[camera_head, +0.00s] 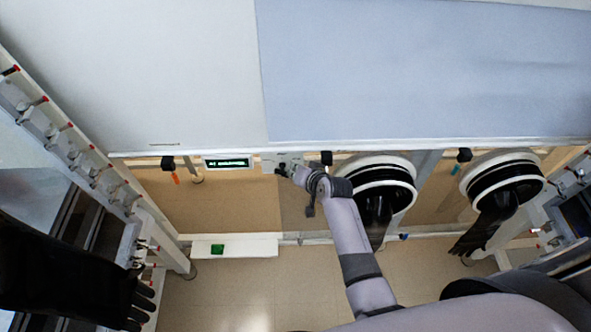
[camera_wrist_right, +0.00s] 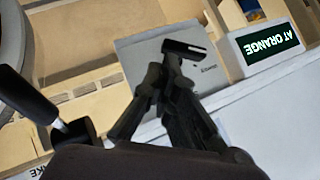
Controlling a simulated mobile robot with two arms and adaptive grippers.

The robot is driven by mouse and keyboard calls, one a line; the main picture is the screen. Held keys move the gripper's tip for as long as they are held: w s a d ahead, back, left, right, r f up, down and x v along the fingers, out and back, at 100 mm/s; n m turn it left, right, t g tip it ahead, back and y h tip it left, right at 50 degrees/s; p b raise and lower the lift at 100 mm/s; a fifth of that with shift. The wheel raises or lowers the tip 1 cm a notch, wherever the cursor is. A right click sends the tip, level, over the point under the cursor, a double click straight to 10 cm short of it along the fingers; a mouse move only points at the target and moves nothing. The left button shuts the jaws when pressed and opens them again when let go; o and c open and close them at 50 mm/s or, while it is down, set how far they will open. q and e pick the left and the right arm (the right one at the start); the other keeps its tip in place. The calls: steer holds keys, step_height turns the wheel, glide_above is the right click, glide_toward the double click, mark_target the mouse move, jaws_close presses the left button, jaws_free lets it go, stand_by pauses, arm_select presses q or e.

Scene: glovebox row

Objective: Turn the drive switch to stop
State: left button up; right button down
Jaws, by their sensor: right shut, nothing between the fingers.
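The drive switch has a black bar-shaped handle (camera_wrist_right: 187,48) on a grey panel (camera_wrist_right: 140,50) with small lettering too small to read surely. The same panel (camera_head: 268,158) shows in the head view beside the lit display. My right gripper (camera_head: 284,170) is up at this panel, and in the wrist view its fingers (camera_wrist_right: 166,72) are shut with nothing between them. The fingertips overlap the near end of the handle in the picture; I cannot tell whether they touch it. My left gripper is not in view.
The display (camera_wrist_right: 270,44) reads "AT ORANGE"; it also shows in the head view (camera_head: 228,163). Black glove ports (camera_head: 385,172) stand right of the panel.

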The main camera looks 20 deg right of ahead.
steer(key=shift+f+b, duration=0.35)
steer(key=shift+b, duration=0.25)
steer(key=shift+f+y, duration=0.1)
steer(key=shift+y, duration=0.2)
steer(key=f+m+t+y+b, duration=0.1)
steer(key=m+y+b, duration=0.1)
steer(key=b, duration=0.4)
steer(key=shift+s+f+t, duration=0.1)
steer(key=shift+f+t, duration=0.2)
steer(key=shift+d, duration=0.1)
stand_by(0.4)
